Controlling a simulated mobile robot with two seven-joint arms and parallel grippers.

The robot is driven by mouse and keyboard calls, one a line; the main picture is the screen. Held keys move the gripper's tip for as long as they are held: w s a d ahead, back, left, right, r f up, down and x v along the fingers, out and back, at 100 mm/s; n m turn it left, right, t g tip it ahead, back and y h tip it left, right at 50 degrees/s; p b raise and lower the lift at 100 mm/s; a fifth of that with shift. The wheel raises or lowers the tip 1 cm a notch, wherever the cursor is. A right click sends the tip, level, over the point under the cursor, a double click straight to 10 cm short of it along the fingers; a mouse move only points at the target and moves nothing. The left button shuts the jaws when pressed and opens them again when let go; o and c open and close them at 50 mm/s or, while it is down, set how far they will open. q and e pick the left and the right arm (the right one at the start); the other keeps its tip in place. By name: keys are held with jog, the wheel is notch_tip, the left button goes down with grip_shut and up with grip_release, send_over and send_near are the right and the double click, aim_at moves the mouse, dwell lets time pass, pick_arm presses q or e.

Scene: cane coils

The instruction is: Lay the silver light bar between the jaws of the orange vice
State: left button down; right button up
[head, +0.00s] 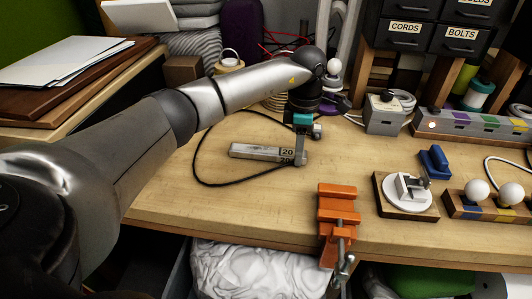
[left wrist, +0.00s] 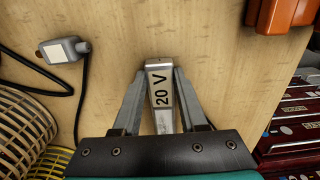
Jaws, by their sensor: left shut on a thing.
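The silver light bar (head: 262,152) lies near the middle of the wooden bench in the head view, roughly level, with "20" markings near its right end. In the left wrist view the bar (left wrist: 160,84) shows "20 V" and sits between the two fingers. My left gripper (head: 299,160) reaches down from above and is shut on the bar's right end. The bar looks to be at or close above the bench; I cannot tell which. The orange vice (head: 337,204) is at the bench's front edge, right of and nearer than the bar. It also shows in the left wrist view (left wrist: 283,14).
A black cable (head: 196,158) loops around the bar on the bench (head: 170,200). Right of the vice stand a white round fixture (head: 408,190), a blue piece (head: 434,160) and a bulb board (head: 500,208). A grey box (head: 384,115) is behind. Bench between bar and vice looks clear.

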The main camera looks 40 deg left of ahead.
pick_arm(q)
jog(key=shift+r+p, duration=0.65)
jog(key=shift+r, duration=0.2)
jog(key=shift+r+p, duration=0.7)
jog(key=shift+r, duration=0.25)
jog(key=shift+r+p, duration=0.3)
notch_tip(320, 180, up, 2)
jog(key=shift+p, duration=0.75)
jog(key=shift+r+p, duration=0.75)
jog(key=shift+r, duration=0.25)
pick_arm(e)
notch_tip(320, 180, up, 6)
jog(key=s+a, duration=0.1)
jog(key=s, duration=0.1)
jog(key=shift+a, duration=0.15)
pick_arm(q)
jog(key=shift+f, duration=0.1)
pick_arm(e)
jog(key=shift+w, duration=0.1)
